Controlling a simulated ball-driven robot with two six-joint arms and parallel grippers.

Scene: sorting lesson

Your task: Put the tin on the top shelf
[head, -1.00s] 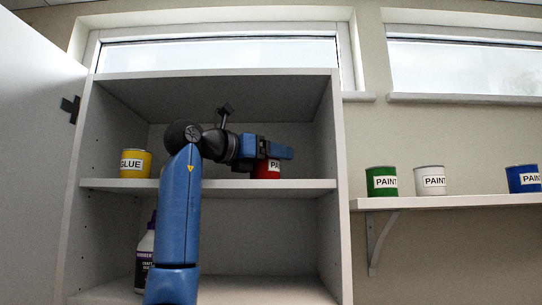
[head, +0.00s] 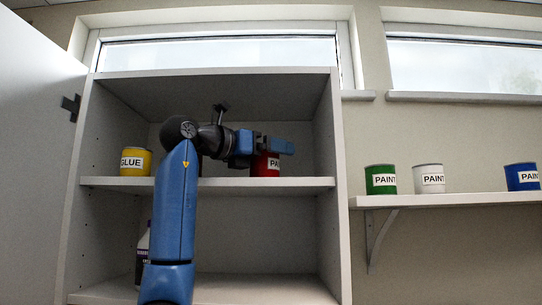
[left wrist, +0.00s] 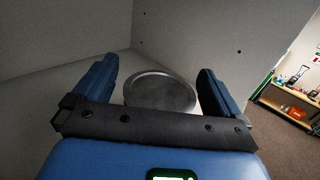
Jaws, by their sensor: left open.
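In the left wrist view the tin's round grey lid (left wrist: 160,92) lies between the two blue fingers of my left gripper (left wrist: 158,78). The fingers are open, with a gap visible on each side of the lid. My right gripper is in neither view.
A yellow glue tin (head: 135,162) stands at the left of the same board. A bottle (head: 142,255) stands below, partly behind my arm. On the wall shelf (head: 450,199) at right are green (head: 380,179), white (head: 429,179) and blue (head: 522,177) tins. The cabinet walls enclose my gripper.

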